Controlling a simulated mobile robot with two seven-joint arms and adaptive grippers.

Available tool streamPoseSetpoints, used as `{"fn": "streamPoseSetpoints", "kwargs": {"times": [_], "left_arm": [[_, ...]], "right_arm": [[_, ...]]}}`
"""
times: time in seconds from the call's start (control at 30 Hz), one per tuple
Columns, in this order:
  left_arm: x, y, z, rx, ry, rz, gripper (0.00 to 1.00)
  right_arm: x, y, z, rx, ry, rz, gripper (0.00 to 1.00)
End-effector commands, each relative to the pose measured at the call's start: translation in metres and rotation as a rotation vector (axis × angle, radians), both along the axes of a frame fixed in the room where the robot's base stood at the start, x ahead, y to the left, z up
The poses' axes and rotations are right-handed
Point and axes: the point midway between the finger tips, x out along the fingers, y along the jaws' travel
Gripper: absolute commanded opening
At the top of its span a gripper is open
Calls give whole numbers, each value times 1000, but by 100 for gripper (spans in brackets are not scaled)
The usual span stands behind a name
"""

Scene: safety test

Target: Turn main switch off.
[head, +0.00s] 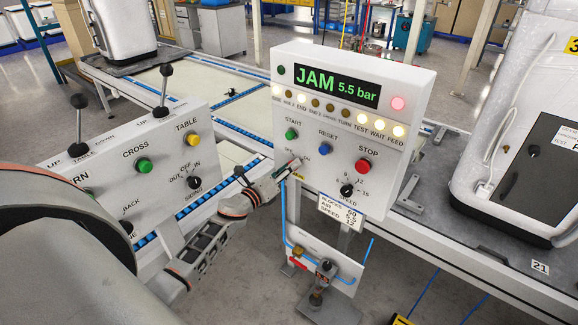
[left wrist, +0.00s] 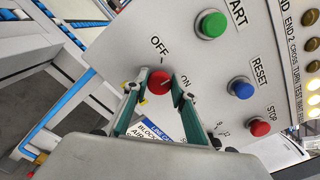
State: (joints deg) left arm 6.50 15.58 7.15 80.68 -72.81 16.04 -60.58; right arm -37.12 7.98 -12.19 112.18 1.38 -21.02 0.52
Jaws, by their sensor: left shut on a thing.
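The main switch is a red rotary knob (left wrist: 159,82) on the white control panel (left wrist: 130,45), with OFF printed at its upper left and ON at its right in the left wrist view. My left gripper (left wrist: 161,84) is shut on the knob, one finger on each side. Which label the knob points to is too small to tell. In the head view my left gripper (head: 291,168) reaches the lower left of the panel (head: 400,170) and hides the knob. The panel display (head: 335,87) reads JAM and 5.5 bar. My right gripper is not in view.
Close by on the panel are a green START button (head: 292,134), a blue RESET button (head: 326,149), a red STOP button (head: 362,166) and a black SPEED knob (head: 346,190). A second panel (head: 120,160) with levers stands left. A tag (head: 340,211) hangs below.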

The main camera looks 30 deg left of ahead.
Motion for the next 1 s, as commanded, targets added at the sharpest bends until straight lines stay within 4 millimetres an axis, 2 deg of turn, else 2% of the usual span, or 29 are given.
{"fn": "streamPoseSetpoints", "kwargs": {"times": [0.6,1.0], "left_arm": [[0,1,-2,-573,47,1,4],[0,1,-3,-816,65,0,4]], "right_arm": [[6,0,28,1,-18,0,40],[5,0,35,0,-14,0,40]]}}
